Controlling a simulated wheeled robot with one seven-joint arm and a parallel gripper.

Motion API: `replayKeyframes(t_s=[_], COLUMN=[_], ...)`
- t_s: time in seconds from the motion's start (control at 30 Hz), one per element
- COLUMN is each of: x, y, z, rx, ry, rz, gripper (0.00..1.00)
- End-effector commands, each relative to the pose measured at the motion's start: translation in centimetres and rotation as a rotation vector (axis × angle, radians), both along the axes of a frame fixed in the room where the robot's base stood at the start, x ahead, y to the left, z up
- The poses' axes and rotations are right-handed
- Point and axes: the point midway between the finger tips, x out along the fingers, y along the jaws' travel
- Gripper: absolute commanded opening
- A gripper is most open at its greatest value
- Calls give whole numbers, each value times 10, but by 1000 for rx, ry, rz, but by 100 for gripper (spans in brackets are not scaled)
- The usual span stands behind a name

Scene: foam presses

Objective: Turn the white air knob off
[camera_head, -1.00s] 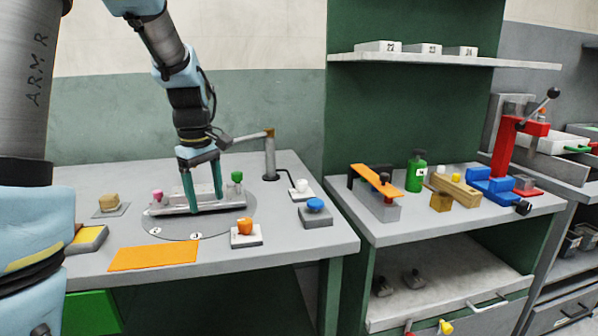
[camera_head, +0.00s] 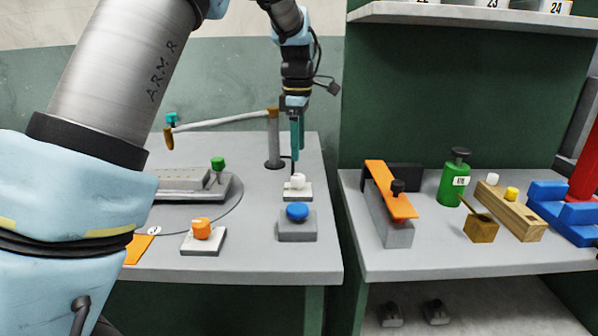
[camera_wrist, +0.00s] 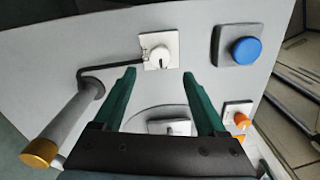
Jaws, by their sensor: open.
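The white air knob (camera_head: 298,181) sits on a white square base plate near the back right of the grey table. A black hose runs from its base to the grey post, and the knob also shows in the wrist view (camera_wrist: 160,56). My gripper (camera_head: 297,156) points down just above and behind the knob in the head view. In the wrist view my gripper (camera_wrist: 158,72) has its two green fingers spread wide, with nothing between them. The knob lies ahead of the fingertips there, between their lines and apart from them.
A blue button (camera_head: 297,212) on a grey box stands just in front of the knob. An orange knob (camera_head: 202,228) is at front left. A grey post (camera_head: 273,145) with a swing arm stands behind. A round plate with a green-knobbed fixture (camera_head: 218,164) is left.

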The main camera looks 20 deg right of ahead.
Motion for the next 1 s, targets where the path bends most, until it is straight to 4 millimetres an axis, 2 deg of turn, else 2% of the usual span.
replayKeyframes(t_s=[0.2,0.43,0.6,0.83,1.0], x=[-1,0,0,0,0], y=[1,0,0,0,0], z=[-41,-71,-79,-79,-79], rx=[2,1,-1,-1,-1], ry=[3,1,0,0,0], rz=[-1,-1,-2,-2,-2], gripper=[74,74,74,74,55])
